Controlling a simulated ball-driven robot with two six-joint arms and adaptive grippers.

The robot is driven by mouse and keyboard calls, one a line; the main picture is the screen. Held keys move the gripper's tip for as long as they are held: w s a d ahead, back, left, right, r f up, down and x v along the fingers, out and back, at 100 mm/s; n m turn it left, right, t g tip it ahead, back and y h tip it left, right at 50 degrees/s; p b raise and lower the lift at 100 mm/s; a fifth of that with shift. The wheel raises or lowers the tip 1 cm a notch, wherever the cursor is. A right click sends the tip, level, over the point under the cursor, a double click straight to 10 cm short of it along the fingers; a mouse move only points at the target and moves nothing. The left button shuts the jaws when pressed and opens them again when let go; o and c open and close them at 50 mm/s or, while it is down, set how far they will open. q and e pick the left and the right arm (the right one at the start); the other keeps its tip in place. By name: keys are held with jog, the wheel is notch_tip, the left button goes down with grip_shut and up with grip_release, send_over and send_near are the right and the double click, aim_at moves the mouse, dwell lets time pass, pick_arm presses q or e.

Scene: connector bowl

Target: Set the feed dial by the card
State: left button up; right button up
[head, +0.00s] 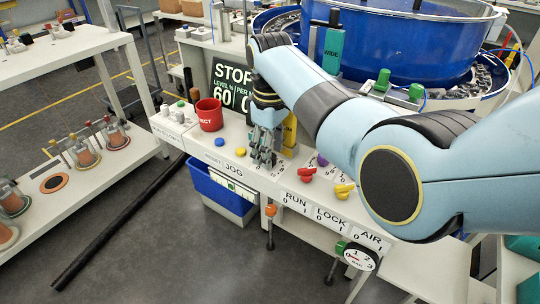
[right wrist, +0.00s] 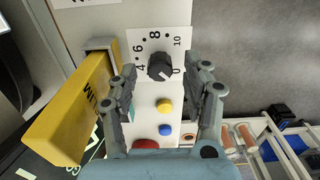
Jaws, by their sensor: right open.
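In the head view the right gripper (head: 264,156) points down at the bench and hides the dial. My left gripper is not in view.
A yellow block (right wrist: 75,112) stands close beside one finger. Blue (head: 219,142) and yellow (head: 240,152) buttons and a red cup (head: 209,114) are left of the gripper. Red (head: 306,174) and yellow (head: 344,190) levers are right. A blue bin (head: 221,194) is below; the blue bowl (head: 390,45) is behind.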

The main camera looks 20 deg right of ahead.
jog(key=shift+f, duration=0.9)
jog(key=shift+c, duration=1.5)
grip_shut()
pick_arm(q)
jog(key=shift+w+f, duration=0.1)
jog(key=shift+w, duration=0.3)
